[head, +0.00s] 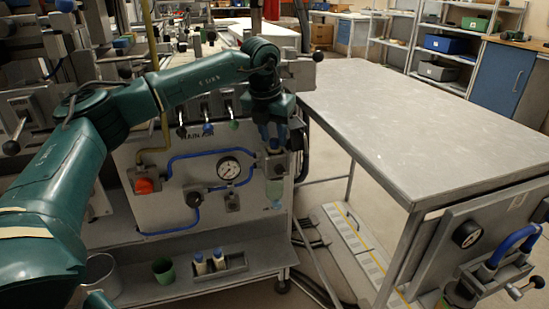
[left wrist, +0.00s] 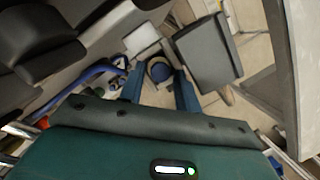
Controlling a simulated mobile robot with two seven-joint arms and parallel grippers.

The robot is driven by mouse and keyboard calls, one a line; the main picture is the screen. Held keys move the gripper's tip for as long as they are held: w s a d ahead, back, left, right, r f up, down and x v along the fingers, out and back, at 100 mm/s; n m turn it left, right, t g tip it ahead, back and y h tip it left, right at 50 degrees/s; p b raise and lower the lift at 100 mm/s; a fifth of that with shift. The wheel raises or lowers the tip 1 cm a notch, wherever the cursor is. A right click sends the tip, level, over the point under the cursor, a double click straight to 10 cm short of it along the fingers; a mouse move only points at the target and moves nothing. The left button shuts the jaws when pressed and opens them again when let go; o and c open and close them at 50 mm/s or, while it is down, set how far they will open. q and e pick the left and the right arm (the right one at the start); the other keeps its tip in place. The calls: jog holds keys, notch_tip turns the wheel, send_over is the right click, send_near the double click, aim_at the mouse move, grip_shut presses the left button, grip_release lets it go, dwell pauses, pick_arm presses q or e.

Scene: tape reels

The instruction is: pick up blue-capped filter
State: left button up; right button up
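The filter (head: 274,188) is at the right end of the front panel, with a pale greenish body hanging below a grey fitting. In the left wrist view its round blue cap (left wrist: 160,72) shows from above. My left gripper (head: 272,134) points down just above the filter. In the left wrist view my left gripper (left wrist: 160,90) has its two blue fingers apart, one on each side of the cap, with a visible gap to it. The fingers partly hide the filter's top in the head view. My right gripper is not in view.
The panel carries a gauge (head: 229,168), a red knob (head: 145,186) and blue hoses. Several small levers stand along its top edge. A bare metal table (head: 420,125) is at the right.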

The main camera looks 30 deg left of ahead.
pick_arm(q)
jog(key=shift+c, duration=0.3)
grip_shut()
jog(key=shift+r, duration=0.1)
